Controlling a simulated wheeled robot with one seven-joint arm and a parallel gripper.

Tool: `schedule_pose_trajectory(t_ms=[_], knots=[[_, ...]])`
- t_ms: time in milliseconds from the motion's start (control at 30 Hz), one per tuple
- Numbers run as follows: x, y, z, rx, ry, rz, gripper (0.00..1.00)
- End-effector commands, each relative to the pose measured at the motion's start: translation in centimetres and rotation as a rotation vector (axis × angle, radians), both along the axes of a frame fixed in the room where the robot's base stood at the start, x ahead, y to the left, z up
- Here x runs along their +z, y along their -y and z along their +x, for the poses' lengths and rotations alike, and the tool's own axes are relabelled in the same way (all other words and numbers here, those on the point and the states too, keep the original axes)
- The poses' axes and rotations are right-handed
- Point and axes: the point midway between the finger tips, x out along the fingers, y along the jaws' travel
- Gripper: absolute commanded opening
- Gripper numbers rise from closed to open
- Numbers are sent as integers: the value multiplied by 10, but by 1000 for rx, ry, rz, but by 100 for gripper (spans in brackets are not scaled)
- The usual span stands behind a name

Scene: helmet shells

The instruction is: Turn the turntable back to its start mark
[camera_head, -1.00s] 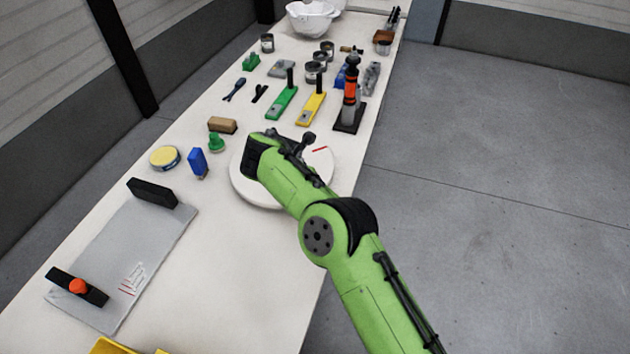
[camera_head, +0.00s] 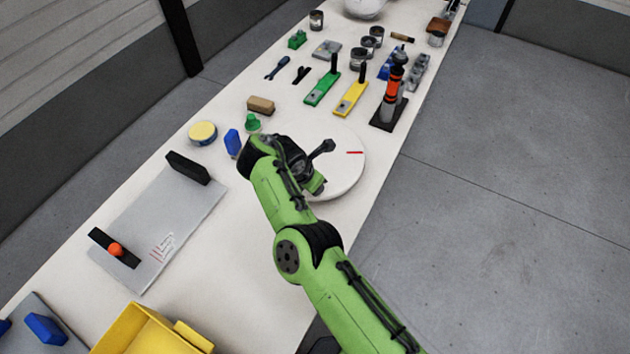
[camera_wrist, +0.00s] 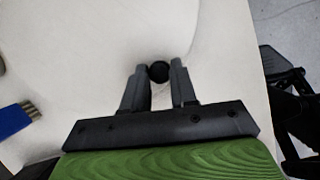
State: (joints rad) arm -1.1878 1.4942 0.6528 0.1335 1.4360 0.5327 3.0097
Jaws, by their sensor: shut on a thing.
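The turntable is a round white disc (camera_head: 345,172) on the table, with a short red line (camera_head: 354,152) on its top near the right rim. My arm covers its left part in the head view. In the wrist view, my gripper (camera_wrist: 159,75) is shut on a small black round peg (camera_wrist: 159,70), which sits between the fingertips above the white surface. I cannot pick out a separate start mark on the table.
A green knobbed piece (camera_head: 252,123), a blue brush (camera_head: 233,142) and a round yellow-topped tin (camera_head: 203,133) stand left of the disc. A black-and-orange tool on a stand (camera_head: 392,92) is behind it. A yellow bin (camera_head: 150,330) is at the front. The table's right edge is close.

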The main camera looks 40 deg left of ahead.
Motion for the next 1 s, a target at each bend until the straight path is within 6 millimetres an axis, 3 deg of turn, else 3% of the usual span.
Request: schedule_pose_trajectory(t_ms=[33,67,200,533,733,1000], knots=[[3,0,4,-3,12,5,0],[3,0,4,-3,12,5,30],[2,0,3,-3,8,3,51],[4,0,0,-1,3,-1,51],[34,-1,-10,-2,3,1,51],[56,-1,-18,-3,-1,0,51]])
